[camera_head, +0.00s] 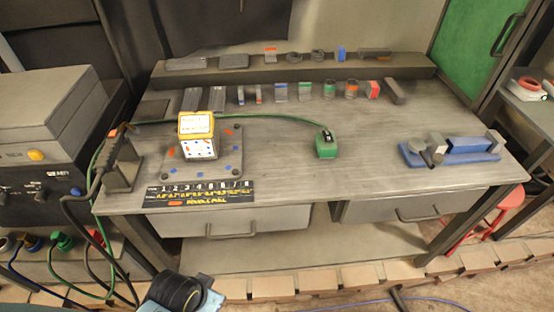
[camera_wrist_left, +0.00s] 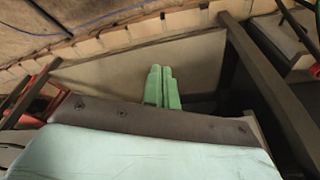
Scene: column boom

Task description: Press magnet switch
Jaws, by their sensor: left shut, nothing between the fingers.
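A small green switch box (camera_head: 326,147) with a dark piece on top stands near the middle of the workbench. A green cable runs to it from the left. It does not show in the left wrist view. My left gripper (camera_wrist_left: 161,88) shows in the left wrist view as two pale green fingers pressed together, with nothing between them. It is apart from the switch box, and low, with the bench legs and brick edging around it. In the head view only part of my left arm shows, at the bottom edge. My right gripper is in neither view.
A yellow-topped white box (camera_head: 198,137) stands on a grey plate (camera_head: 236,143) left of the switch. A blue vise-like fixture (camera_head: 452,153) sits at the right. Several small parts line the back shelf. A holder with a cabled tool (camera_head: 121,172) stands at the left corner. The front middle benchtop is clear.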

